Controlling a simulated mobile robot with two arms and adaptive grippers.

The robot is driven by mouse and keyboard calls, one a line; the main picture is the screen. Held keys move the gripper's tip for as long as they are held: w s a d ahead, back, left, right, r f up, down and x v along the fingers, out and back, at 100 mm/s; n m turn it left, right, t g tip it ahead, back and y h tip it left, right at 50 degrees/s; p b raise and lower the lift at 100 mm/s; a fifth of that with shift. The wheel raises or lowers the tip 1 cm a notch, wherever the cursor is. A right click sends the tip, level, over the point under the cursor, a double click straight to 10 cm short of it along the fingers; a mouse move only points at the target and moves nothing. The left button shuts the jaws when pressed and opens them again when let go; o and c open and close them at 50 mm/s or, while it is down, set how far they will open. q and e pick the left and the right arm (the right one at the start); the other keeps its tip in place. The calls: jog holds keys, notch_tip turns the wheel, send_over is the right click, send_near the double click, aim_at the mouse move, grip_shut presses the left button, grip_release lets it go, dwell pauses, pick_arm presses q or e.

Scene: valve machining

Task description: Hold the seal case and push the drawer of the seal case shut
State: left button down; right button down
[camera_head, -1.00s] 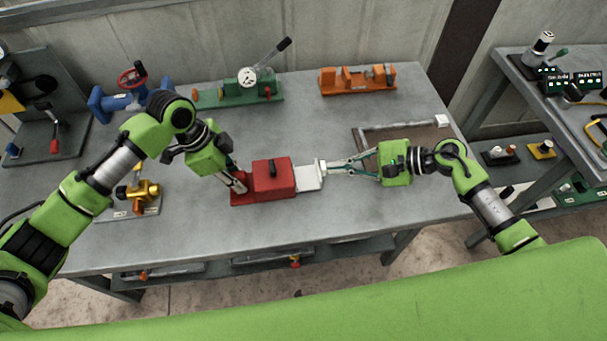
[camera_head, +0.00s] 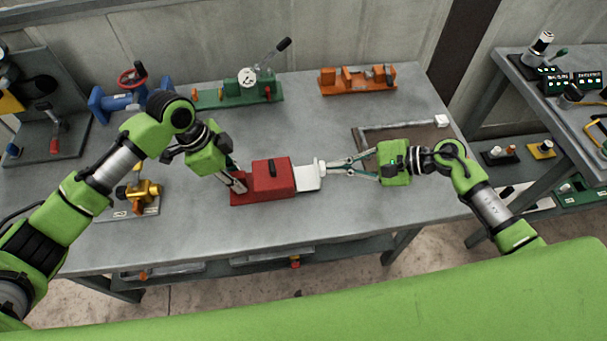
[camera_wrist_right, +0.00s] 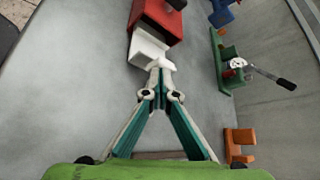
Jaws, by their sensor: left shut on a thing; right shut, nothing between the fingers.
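The seal case (camera_head: 272,180) is a red box with a black handle on top, in the middle of the bench. Its white drawer (camera_head: 308,178) sticks out of the right side. My left gripper (camera_head: 240,188) is shut on the left end of the case. My right gripper (camera_head: 327,168) is shut and empty, its tips at the drawer's outer end. The right wrist view shows the closed fingertips (camera_wrist_right: 160,68) at the drawer's white knob end, with part of the drawer (camera_wrist_right: 146,46) out of the red case (camera_wrist_right: 158,18). I cannot tell whether they touch.
A yellow valve (camera_head: 138,192) is left of the case. A blue valve (camera_head: 125,100), a green fixture with a gauge (camera_head: 240,94) and an orange fixture (camera_head: 357,80) stand along the back. A grey frame (camera_head: 400,128) lies behind my right gripper. The bench front is clear.

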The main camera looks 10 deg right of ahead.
aim_at(315, 180)
pick_arm(q)
jog(key=shift+d, duration=0.1)
pick_arm(e)
jog(key=shift+a, duration=2.95)
jog(key=shift+d, duration=2.65)
notch_tip(315, 180, up, 8)
